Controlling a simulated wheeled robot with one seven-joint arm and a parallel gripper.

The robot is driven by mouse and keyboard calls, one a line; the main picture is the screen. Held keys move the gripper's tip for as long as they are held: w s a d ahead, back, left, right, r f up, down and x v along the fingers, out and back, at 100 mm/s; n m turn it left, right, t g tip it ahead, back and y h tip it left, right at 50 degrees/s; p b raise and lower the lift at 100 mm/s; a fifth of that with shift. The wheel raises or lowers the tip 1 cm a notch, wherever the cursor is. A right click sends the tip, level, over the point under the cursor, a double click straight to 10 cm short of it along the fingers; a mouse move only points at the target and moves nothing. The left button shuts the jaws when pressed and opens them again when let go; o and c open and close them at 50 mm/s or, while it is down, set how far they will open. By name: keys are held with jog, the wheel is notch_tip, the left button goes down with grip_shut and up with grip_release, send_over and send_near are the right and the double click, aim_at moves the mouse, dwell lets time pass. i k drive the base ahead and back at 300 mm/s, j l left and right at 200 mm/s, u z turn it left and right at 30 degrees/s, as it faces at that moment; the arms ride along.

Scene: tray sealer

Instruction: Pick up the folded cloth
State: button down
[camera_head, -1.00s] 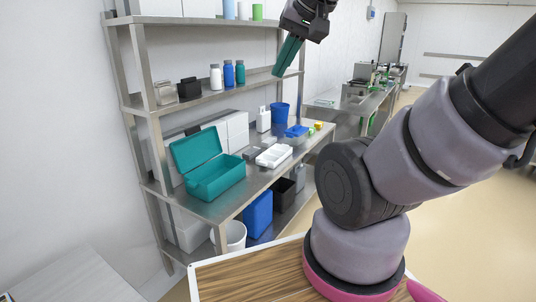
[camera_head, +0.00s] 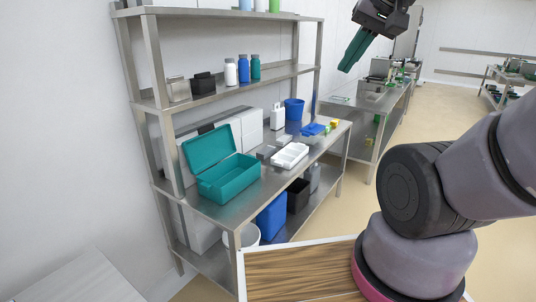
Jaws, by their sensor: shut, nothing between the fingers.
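A small flat blue thing (camera_head: 313,129), which looks like the folded cloth, lies toward the far right end of the steel bench (camera_head: 245,205). It is small in view, so I cannot make out its folds. My gripper (camera_head: 347,69) is high at the top right of the bench, its teal fingers pointing down and left. The fingers are together and hold nothing. In the picture it is above and to the right of the blue thing, well apart from it.
A shelf (camera_head: 220,92) with bottles hangs above. Yellow and green small items (camera_head: 334,124) lie beside the blue thing.

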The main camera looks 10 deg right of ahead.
aim_at(266, 152)
jog(key=k, duration=0.65)
jog(key=i+l+u, duration=0.1)
jog(key=u, duration=1.35)
jog(key=i+l, duration=0.15)
jog(key=l, duration=0.45)
jog(key=i+l, duration=0.15)
jog(key=l, duration=0.5)
jog(key=i+l, duration=0.15)
jog(key=l, duration=0.45)
jog(key=i+l, duration=0.15)
jog(key=l, duration=0.45)
jog(key=i+l, duration=0.15)
jog(key=l, duration=0.5)
jog(key=i+l+u, duration=0.1)
jog(key=l, duration=0.5)
jog(key=i+l, duration=0.2)
jog(key=l, duration=0.45)
jog(key=i+l, duration=0.1)
jog(key=l, duration=0.5)
